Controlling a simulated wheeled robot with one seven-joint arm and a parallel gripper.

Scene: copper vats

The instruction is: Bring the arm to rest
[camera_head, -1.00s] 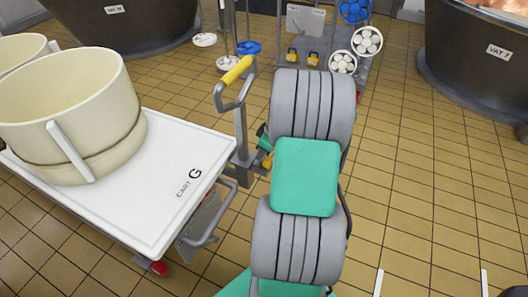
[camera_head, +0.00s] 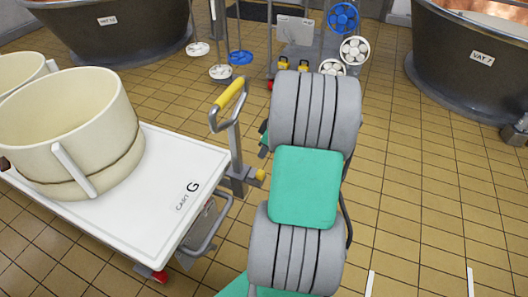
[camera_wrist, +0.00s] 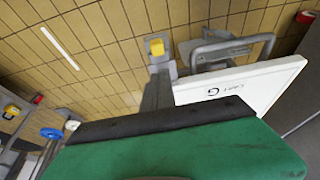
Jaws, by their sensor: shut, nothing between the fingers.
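My arm reaches forward in the head view, with grey ribbed joints and a green link in line. My gripper (camera_wrist: 165,125) fills the lower wrist view as a green body with a black edge. It is shut, with nothing held. In the head view the gripper is mostly hidden behind the arm; a small dark green part shows between the arm and the cart handle. I cannot tell whether it touches the cart.
The white cart G (camera_head: 165,215), carrying a cream tub (camera_head: 70,130), stands close left of my arm. Its yellow-gripped handle (camera_head: 230,95) rises beside the arm. Vat 7 (camera_head: 470,75) and a tool rack (camera_head: 300,50) stand behind. Tiled floor is clear to the right.

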